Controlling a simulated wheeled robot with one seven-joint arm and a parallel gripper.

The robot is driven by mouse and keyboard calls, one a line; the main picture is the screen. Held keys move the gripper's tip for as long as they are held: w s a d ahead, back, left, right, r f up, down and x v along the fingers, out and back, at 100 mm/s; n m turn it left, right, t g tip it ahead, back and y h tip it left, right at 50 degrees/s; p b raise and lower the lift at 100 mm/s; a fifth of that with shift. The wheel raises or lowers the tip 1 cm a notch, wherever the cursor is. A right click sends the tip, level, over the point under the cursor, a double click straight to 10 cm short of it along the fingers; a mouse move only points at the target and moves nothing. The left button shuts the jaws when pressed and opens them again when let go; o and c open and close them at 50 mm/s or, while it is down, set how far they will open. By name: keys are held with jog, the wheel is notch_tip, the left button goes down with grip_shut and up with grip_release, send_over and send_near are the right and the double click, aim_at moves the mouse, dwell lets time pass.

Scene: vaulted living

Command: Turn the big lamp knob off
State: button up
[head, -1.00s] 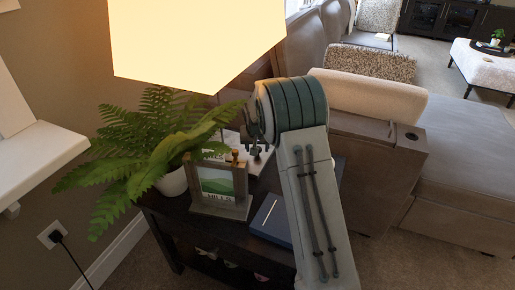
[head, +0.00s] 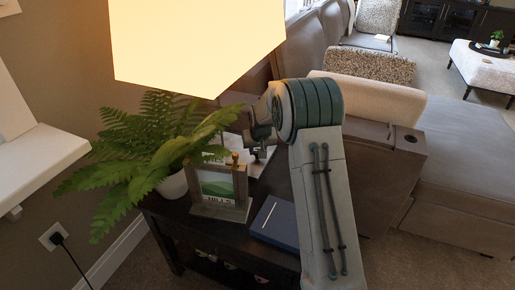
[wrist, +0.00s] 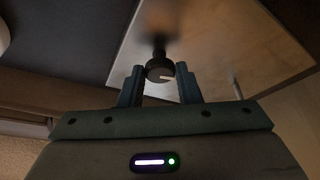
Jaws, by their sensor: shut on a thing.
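The big lamp's shade (head: 195,40) glows at the upper left of the head view, so the lamp is lit. In the wrist view, the dark round knob (wrist: 160,71) sits on a short dark stem and has a pale mark pointing right. My gripper (wrist: 160,76) is shut on the knob, with one finger on each side of it. In the head view, my gripper (head: 261,150) is below the shade's right side, behind the picture frame, and partly hidden by my arm. The knob cannot be made out there.
A dark side table (head: 180,228) holds a framed picture (head: 218,187), a leafy plant (head: 150,150) and a blue book (head: 275,220), all close to my arm. A grey sofa (head: 465,165) stands at the right. A white shelf (head: 40,155) is at the left.

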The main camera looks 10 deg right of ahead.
jog(key=n, duration=0.1)
jog(key=n+y+p, duration=0.1)
jog(key=n, duration=0.1)
jog(key=shift+d+r+n+p, duration=0.1)
jog(key=shift+d+n+p, duration=0.15)
jog(key=shift+n+p, duration=0.1)
jog(key=n+g+y+p, duration=0.1)
jog(key=n+y+p, duration=0.1)
jog(key=n, duration=0.2)
jog(key=shift+w+d+n, duration=0.1)
jog(key=shift+n, duration=0.15)
jog(key=n+g+y+p, duration=0.1)
jog(key=n, duration=0.2)
jog(key=shift+w+d+n+p, duration=0.1)
jog(key=shift+n+p, duration=0.2)
jog(key=shift+p, duration=0.1)
jog(key=shift+w+n+g+p, duration=0.1)
jog(key=shift+n+g+p, duration=0.6)
jog(key=shift+n, duration=1.2)
jog(key=shift+f+g, duration=0.2)
jog(key=shift+g, duration=0.1)
jog(key=o, duration=1)
jog(key=shift+c, duration=0.2)
jog(key=shift+r, duration=0.1)
